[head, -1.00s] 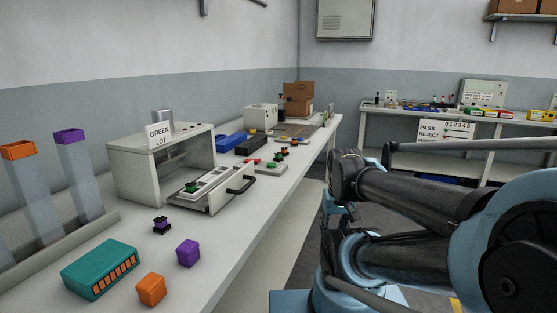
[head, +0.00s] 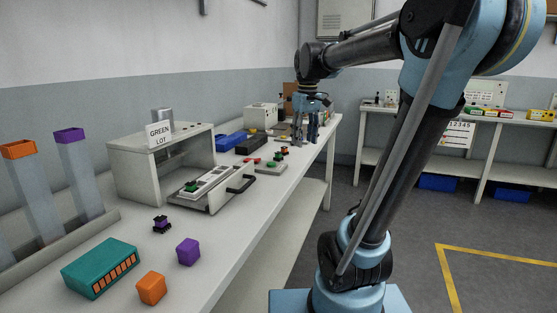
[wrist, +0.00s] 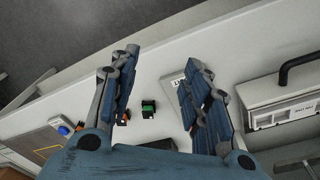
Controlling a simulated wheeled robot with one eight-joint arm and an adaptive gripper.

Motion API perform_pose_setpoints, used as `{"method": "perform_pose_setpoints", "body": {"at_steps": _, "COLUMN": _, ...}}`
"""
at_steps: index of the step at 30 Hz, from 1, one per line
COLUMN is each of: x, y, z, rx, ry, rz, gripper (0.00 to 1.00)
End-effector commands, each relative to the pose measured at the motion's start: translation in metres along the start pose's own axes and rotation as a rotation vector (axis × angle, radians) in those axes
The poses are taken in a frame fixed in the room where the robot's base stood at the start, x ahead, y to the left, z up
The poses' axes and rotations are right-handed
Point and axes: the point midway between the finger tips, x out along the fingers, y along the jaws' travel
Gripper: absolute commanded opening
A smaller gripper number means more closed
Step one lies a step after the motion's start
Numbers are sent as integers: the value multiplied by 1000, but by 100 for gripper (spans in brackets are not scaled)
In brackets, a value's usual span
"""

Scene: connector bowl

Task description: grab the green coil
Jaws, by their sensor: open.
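The green coil (wrist: 148,108), a small black piece with a green top, lies on the white bench in the wrist view. It shows in the gap between the two spread fingers of my gripper (wrist: 160,103), apart from both. In the head view my gripper (head: 306,138) points down over the far part of the bench, open and empty. A coil with orange on it (wrist: 123,117) is partly hidden by the left finger in the wrist view.
A drawer fixture with a black handle (head: 241,184) and a "GREEN LOT" sign (head: 159,134) stands nearer on the bench (head: 225,245). A green part (head: 191,187) sits in its tray. Purple (head: 188,252) and orange (head: 151,288) blocks lie in front.

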Motion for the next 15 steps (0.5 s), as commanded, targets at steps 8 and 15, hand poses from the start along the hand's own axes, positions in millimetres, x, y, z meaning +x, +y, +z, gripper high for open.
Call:
{"method": "perform_pose_setpoints", "body": {"at_steps": 8, "x": -45, "y": 3, "z": -94, "rx": -172, "ry": -37, "rz": -20, "gripper": 43}}
{"method": "perform_pose_setpoints", "body": {"at_steps": 15, "x": -64, "y": -1, "z": -148, "rx": -276, "ry": -59, "rz": -33, "gripper": 43}}
